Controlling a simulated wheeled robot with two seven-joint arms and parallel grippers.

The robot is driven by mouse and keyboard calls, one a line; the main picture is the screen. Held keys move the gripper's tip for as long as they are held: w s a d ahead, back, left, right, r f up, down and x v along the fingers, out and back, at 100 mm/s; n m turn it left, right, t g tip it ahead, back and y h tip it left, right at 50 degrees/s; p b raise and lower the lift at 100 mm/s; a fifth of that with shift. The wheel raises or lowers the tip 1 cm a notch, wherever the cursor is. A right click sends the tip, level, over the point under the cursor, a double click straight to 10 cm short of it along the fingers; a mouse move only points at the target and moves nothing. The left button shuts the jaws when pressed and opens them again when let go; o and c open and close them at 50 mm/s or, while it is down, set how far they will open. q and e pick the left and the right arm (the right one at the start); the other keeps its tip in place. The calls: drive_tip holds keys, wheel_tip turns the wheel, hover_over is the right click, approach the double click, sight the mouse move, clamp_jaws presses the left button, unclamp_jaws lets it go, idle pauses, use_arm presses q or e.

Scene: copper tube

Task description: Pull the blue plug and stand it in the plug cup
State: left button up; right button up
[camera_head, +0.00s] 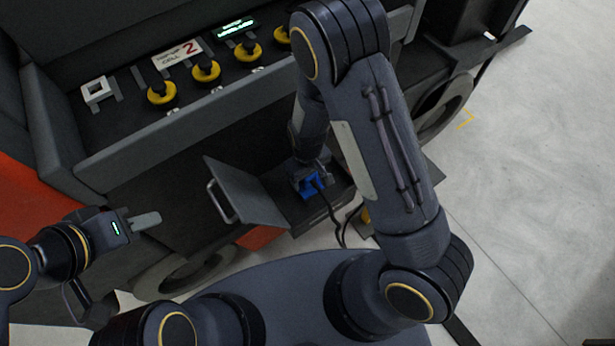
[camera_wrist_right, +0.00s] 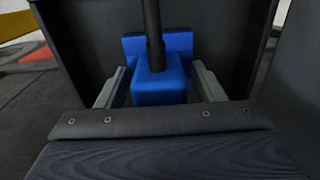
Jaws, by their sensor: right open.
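The blue plug (camera_wrist_right: 158,82) sits at a wider blue plate (camera_wrist_right: 187,42) in a dark recess, with a black cable coming up from it. In the head view the blue plug (camera_head: 305,184) shows low on the dark machine, partly hidden by my right arm. My right gripper (camera_wrist_right: 158,88) is open, with one finger on each side of the plug and gaps on both sides. My left gripper (camera_head: 143,221) is at the left, away from the plug; its finger gap cannot be made out. I cannot identify the plug cup for certain.
An open grey door with a handle (camera_head: 219,203) stands just left of the plug. Above is a shelf with several yellow-and-black knobs (camera_head: 206,71), a white square holder (camera_head: 97,91) and a sign (camera_head: 178,55). A black cable (camera_head: 336,222) hangs below. Open floor lies to the right.

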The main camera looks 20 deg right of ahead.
idle(0.8)
drive_tip(key=c, duration=1.3)
drive_tip(key=shift+r, duration=0.15)
drive_tip(key=shift+r+p, duration=2.15)
drive_tip(key=shift+r, duration=0.75)
